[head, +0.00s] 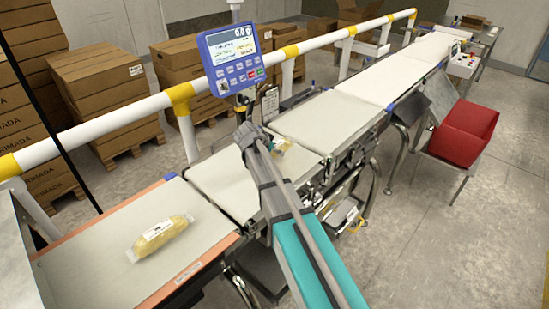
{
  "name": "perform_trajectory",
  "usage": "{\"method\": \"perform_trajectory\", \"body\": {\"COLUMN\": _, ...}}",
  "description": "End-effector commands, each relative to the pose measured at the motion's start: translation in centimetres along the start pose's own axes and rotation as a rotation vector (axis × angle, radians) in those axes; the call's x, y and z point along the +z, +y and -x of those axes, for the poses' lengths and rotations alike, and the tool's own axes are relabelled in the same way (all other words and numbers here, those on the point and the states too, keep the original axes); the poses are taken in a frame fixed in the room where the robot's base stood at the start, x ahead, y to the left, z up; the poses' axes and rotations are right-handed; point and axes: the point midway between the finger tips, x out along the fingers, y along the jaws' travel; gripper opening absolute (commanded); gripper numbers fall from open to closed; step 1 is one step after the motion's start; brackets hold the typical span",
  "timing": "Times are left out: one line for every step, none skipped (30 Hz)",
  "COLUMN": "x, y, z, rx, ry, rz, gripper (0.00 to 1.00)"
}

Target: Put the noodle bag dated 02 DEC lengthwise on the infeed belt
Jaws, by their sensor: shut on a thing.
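My gripper (252,138) is at the far end of my arm, above the middle belt section (220,183). I cannot tell whether this bag touches the belt. A second noodle bag (162,236), clear with yellow noodles and a white label, lies flat and slightly diagonal on the near-left surface (95,270) with orange edges. No date can be read on either bag.
A blue scale display (234,58) reading 0.0 stands behind the belt. A white and yellow rail (110,118) runs along the back. Further belt (375,80) stretches to the upper right. A red bin (464,130) stands at right. Stacked cartons (105,85) are behind.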

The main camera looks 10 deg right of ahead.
Motion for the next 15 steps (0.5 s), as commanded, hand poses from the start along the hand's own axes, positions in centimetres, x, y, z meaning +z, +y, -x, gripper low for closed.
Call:
{"method": "perform_trajectory", "body": {"x": 0.3, "y": -0.3, "z": -0.3, "rx": 0.000, "ry": 0.001, "rz": 0.000, "gripper": 0.18}}
{"method": "perform_trajectory", "body": {"x": 0.5, "y": -0.5, "z": -0.5, "rx": 0.000, "ry": 0.001, "rz": 0.000, "gripper": 0.18}}
{"method": "perform_trajectory", "body": {"x": 0.8, "y": -0.7, "z": -0.7, "rx": -0.001, "ry": 0.001, "rz": 0.000, "gripper": 0.18}}
{"method": "perform_trajectory", "body": {"x": 1.0, "y": -0.8, "z": -0.8, "rx": -0.001, "ry": 0.001, "rz": 0.000, "gripper": 0.18}}
{"method": "perform_trajectory", "body": {"x": 1.2, "y": -0.7, "z": -1.0, "rx": 0.000, "ry": 0.001, "rz": 0.000, "gripper": 0.18}}
{"method": "perform_trajectory", "body": {"x": 1.4, "y": -0.6, "z": -1.2, "rx": 0.000, "ry": 0.001, "rz": 0.000, "gripper": 0.18}}
{"method": "perform_trajectory", "body": {"x": 1.6, "y": -0.6, "z": -1.4, "rx": 0.000, "ry": 0.001, "rz": 0.000, "gripper": 0.18}}
{"method": "perform_trajectory", "body": {"x": 1.8, "y": -0.6, "z": -1.6, "rx": 0.000, "ry": 0.001, "rz": 0.000, "gripper": 0.18}}
{"method": "perform_trajectory", "body": {"x": 2.0, "y": -0.6, "z": -1.8, "rx": 0.000, "ry": 0.001, "rz": 0.000, "gripper": 0.18}}
{"method": "perform_trajectory", "body": {"x": 2.2, "y": -0.6, "z": -2.0, "rx": 0.000, "ry": 0.001, "rz": 0.000, "gripper": 0.18}}
{"method": "perform_trajectory", "body": {"x": 2.3, "y": -0.6, "z": -2.1, "rx": 0.000, "ry": 0.001, "rz": 0.000, "gripper": 0.18}}
{"method": "perform_trajectory", "body": {"x": 2.5, "y": -0.6, "z": -2.3, "rx": 0.000, "ry": 0.001, "rz": 0.000, "gripper": 0.18}}
{"method": "perform_trajectory", "body": {"x": 2.6, "y": -0.6, "z": -2.4, "rx": 0.000, "ry": 0.001, "rz": 0.000, "gripper": 0.18}}
{"method": "perform_trajectory", "body": {"x": 2.7, "y": -0.6, "z": -2.5, "rx": 0.000, "ry": 0.001, "rz": 0.001, "gripper": 0.18}}
{"method": "perform_trajectory", "body": {"x": 2.8, "y": -0.6, "z": -2.5, "rx": 0.000, "ry": 0.001, "rz": 0.001, "gripper": 0.18}}
